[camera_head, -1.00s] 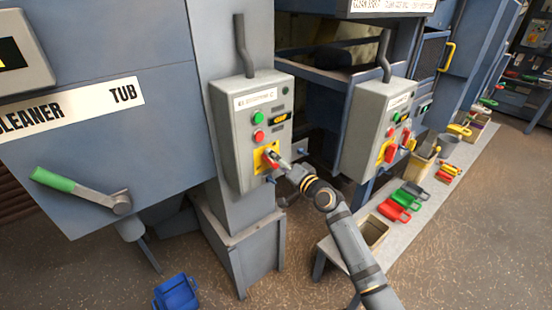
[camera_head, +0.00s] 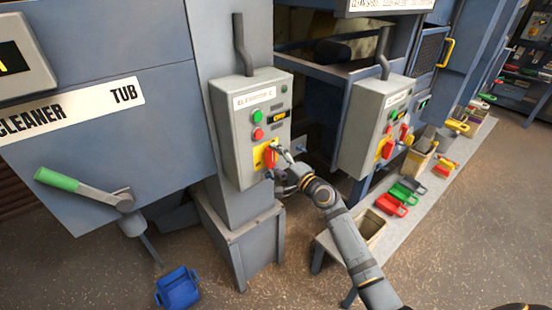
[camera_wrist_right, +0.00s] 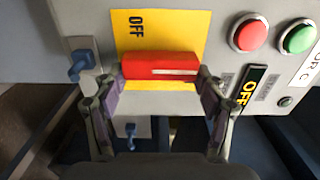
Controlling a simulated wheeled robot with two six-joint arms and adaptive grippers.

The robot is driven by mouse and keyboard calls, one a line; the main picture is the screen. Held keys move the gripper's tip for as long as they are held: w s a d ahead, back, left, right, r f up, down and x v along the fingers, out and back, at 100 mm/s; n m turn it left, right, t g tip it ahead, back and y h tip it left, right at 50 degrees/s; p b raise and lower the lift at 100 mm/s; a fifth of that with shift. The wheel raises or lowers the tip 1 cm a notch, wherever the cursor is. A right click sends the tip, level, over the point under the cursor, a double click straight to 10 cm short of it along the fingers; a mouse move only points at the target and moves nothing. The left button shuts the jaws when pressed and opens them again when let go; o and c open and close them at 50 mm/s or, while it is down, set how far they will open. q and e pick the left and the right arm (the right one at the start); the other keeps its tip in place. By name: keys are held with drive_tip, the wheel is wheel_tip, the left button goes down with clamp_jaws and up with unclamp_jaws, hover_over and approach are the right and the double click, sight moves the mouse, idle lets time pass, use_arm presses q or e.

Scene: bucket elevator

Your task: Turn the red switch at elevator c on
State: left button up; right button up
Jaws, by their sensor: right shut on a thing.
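The red switch (camera_head: 270,154) sits on a yellow plate on the grey control box (camera_head: 225,110) labelled Elevator C. In the head view its handle stands close to upright. My right gripper (camera_head: 284,162) is at the switch. In the right wrist view the red handle (camera_wrist_right: 160,66) lies between the two fingertips of the right gripper (camera_wrist_right: 160,84), one finger at each end. The word OFF is printed on the yellow plate (camera_wrist_right: 185,30), beside the handle. The small display (camera_wrist_right: 252,90) also reads OFF in yellow letters. My left gripper is not in view.
A green button (camera_head: 257,117) and a red button (camera_head: 258,134) sit above the switch. A second control box (camera_head: 365,125) with a red switch stands to the right. A bench (camera_head: 420,205) holds bins and coloured locks. A blue bin (camera_head: 177,288) is on the floor.

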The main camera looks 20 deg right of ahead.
idle(0.4)
drive_tip(key=o, duration=1.2)
drive_tip(key=shift+c, duration=0.2)
drive_tip(key=v, duration=1.2)
